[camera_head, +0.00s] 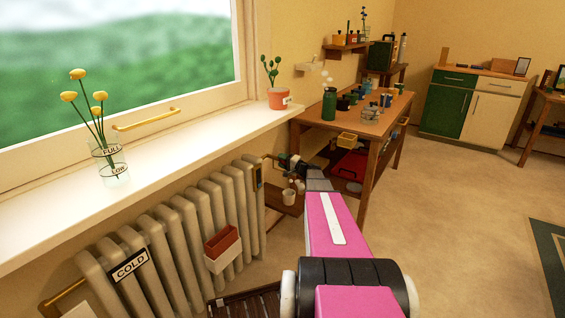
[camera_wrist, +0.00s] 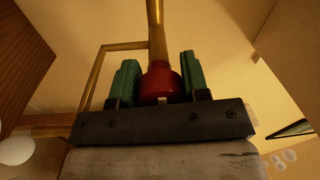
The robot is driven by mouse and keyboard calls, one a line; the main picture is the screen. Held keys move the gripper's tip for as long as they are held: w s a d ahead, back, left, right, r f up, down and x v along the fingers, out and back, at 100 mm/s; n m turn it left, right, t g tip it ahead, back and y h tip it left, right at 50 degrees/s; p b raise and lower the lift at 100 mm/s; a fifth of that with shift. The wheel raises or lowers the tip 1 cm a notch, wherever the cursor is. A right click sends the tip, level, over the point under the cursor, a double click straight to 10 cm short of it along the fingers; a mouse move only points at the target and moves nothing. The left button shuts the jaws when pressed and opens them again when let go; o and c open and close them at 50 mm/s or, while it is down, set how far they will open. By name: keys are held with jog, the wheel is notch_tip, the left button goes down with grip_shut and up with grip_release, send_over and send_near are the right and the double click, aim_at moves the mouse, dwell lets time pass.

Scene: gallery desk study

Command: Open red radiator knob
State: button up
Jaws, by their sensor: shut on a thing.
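The red radiator knob (camera_wrist: 160,84) sits at the end of a brass pipe (camera_wrist: 156,35) in the wrist view. My gripper (camera_wrist: 158,78) is shut on it, with one green finger on each side. The knob's lower part is hidden behind the dark gripper body. In the head view my gripper (camera_head: 290,163) is at the far end of the radiator (camera_head: 205,215), below the windowsill. I cannot make out the knob there. The radiator carries a COLD label (camera_head: 129,265).
A red and white box (camera_head: 222,248) hangs on the radiator's front. The white windowsill (camera_head: 180,150) is above, with a flower vase (camera_head: 112,165) and an orange plant pot (camera_head: 278,98). A wooden table (camera_head: 372,122) with jars stands just beyond my gripper. The floor at right is open.

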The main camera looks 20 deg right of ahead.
dwell(0.4)
jog(key=o, duration=0.9)
jog(key=v, duration=1.1)
jog(key=shift+a, duration=0.1)
jog(key=s+a+f+n+g+h, duration=0.15)
jog(key=s+a+g, duration=0.25)
jog(key=a, duration=0.4)
jog(key=s+a+f+n+g, duration=0.2)
jog(key=s+a+f+g, duration=0.1)
jog(key=s+a, duration=0.3)
jog(key=s+a+f+n+g+h, duration=0.1)
jog(key=s+a+f+n+g, duration=0.2)
jog(key=a, duration=0.6)
jog(key=s+a+g+h, duration=0.1)
jog(key=s+h, duration=0.2)
jog(key=s, duration=0.2)
jog(key=s+a+n+g+h, duration=0.1)
jog(key=s+a+g+h, duration=0.1)
jog(key=s, duration=0.3)
jog(key=s+a+n+g+h, duration=0.1)
jog(key=s+h, duration=0.3)
jog(key=s, duration=0.1)
jog(key=shift+s+a+r+g, duration=0.15)
jog(key=shift+a+g, duration=0.05)
jog(key=shift+g, duration=0.1)
